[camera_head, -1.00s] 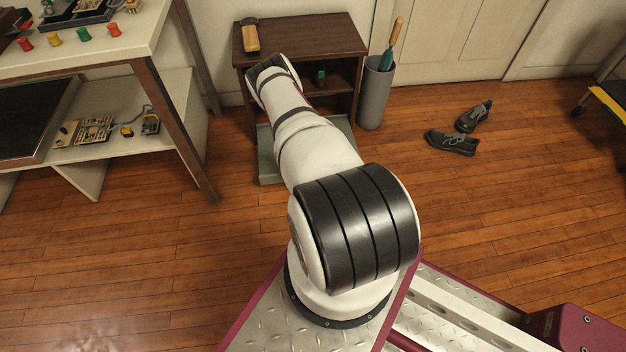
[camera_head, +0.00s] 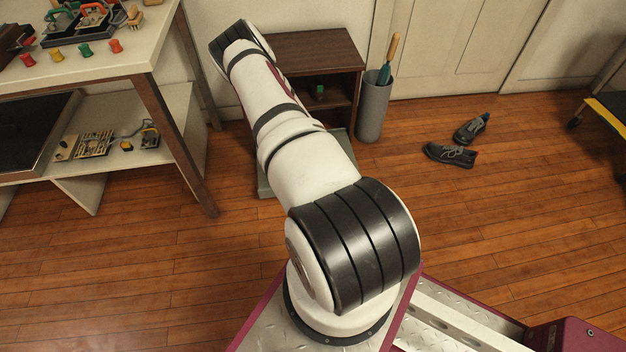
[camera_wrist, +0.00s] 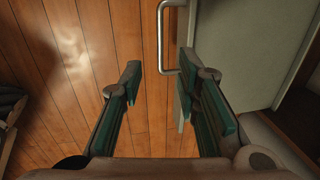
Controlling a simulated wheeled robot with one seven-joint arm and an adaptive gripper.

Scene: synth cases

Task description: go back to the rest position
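My gripper (camera_wrist: 158,82) shows in the wrist view. Its two green-padded fingers are apart, and nothing is held between them. Bare wooden floor (camera_wrist: 145,110) shows beyond the gap. A metal bar handle (camera_wrist: 161,40) on a pale grey panel (camera_wrist: 240,50) appears beyond the fingertips; I cannot tell how far away it is. In the head view my white arm reaches up and to the left, and the gripper itself is hidden.
A workbench (camera_head: 150,50) with small tools and coloured spools stands at left. A brown cabinet (camera_head: 320,50) is partly behind my arm. A grey bin (camera_head: 373,110) holds a green-and-wood handled item. Dark shoes (camera_head: 450,155) lie on open floor at right.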

